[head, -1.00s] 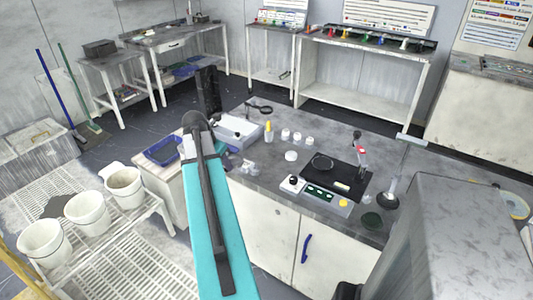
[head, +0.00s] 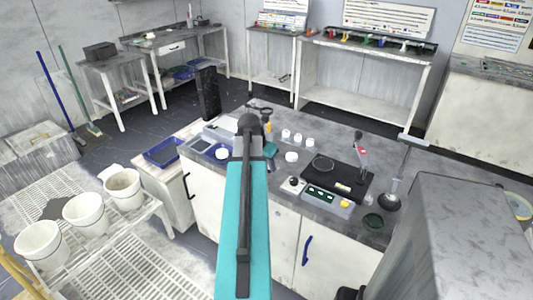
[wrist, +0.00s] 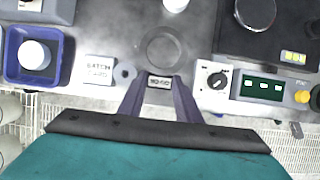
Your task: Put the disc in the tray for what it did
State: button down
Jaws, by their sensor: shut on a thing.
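My gripper (wrist: 160,82) is shut, its fingertips closing on a small pale plate with dark printing that I cannot read surely. A grey disc (wrist: 160,46) with a dark ring shows just beyond the tips and appears to be held with that plate. Its lower side and any gap to the counter are hard to judge. In the head view my arm hides most of the gripper. A small blue tray (wrist: 66,58), also in the head view (head: 213,156), stands left of the gripper with a white round piece (wrist: 34,54) in it.
A printed white card (wrist: 98,70) lies between the tray and gripper. A knob box (wrist: 216,80) and a green-display panel (wrist: 262,86) stand to the right. White pots (head: 291,156) stand behind.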

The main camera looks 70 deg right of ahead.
jog(key=shift+w+d+f+p, duration=0.35)
jog(key=shift+w+d, duration=0.9)
jog(key=shift+d, duration=1.1)
jog(key=shift+w+d+f+p, duration=0.15)
jog(key=shift+w+d+p, duration=0.3)
jog(key=shift+w+d, duration=1.35)
jog(key=shift+w+d+f+p, duration=0.35)
jog(key=shift+w+d, duration=0.3)
jog(key=shift+d, duration=2.3)
jog(key=shift+r, duration=0.1)
jog(key=shift+f+p, duration=0.45)
jog(key=shift+f, duration=1.3)
jog(key=shift+f, duration=0.1)
jog(key=c, duration=1.3)
grip_release()
jog(key=b+v, duration=0.1)
jog(key=v, duration=1.1)
jog(key=shift+b, duration=0.4)
